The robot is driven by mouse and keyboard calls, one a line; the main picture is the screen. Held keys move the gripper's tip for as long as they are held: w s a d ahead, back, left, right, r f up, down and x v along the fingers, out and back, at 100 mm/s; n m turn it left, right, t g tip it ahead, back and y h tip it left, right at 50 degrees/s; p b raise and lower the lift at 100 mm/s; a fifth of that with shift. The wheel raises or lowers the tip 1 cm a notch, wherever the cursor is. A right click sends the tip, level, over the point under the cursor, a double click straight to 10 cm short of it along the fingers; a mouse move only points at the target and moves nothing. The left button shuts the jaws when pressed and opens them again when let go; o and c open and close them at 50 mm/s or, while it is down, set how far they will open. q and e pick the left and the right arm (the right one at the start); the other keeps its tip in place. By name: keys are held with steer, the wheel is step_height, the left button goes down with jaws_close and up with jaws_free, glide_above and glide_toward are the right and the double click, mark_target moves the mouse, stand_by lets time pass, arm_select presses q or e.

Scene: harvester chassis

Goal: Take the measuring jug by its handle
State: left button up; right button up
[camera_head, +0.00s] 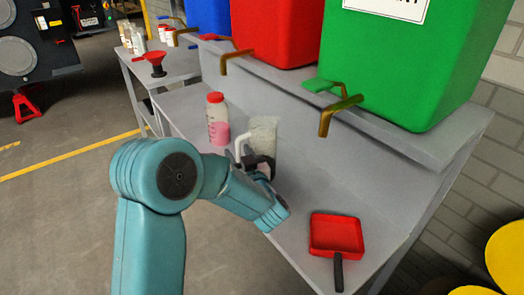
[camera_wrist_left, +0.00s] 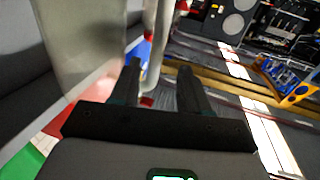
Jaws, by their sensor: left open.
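The measuring jug (camera_head: 264,132) is translucent and stands upright on the grey bench, with its pale handle (camera_head: 239,146) facing left. My left gripper (camera_head: 258,162) is at the near side of the jug, by the handle. In the left wrist view the jug (camera_wrist_left: 85,40) fills the upper left. The white handle (camera_wrist_left: 154,45) runs down between the two dark, parted fingers of the left gripper (camera_wrist_left: 160,70). The fingers are open, and I cannot tell whether either touches the handle. My forearm partly hides the jug's lower part in the head view. My right gripper is not in view.
A red-capped bottle with pink liquid (camera_head: 217,120) stands left of the jug. A red dustpan-like tray (camera_head: 336,234) lies at the near right of the bench (camera_head: 300,190). Brass taps (camera_head: 335,112) jut out above, below the green tank (camera_head: 420,60) and red tank (camera_head: 275,30).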

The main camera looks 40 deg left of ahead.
arm_select(q)
steer(key=x, duration=0.4)
steer(key=shift+w+a+p, duration=0.1)
steer(key=shift+w+p, duration=0.2)
steer(key=shift+w, duration=0.15)
jaws_close()
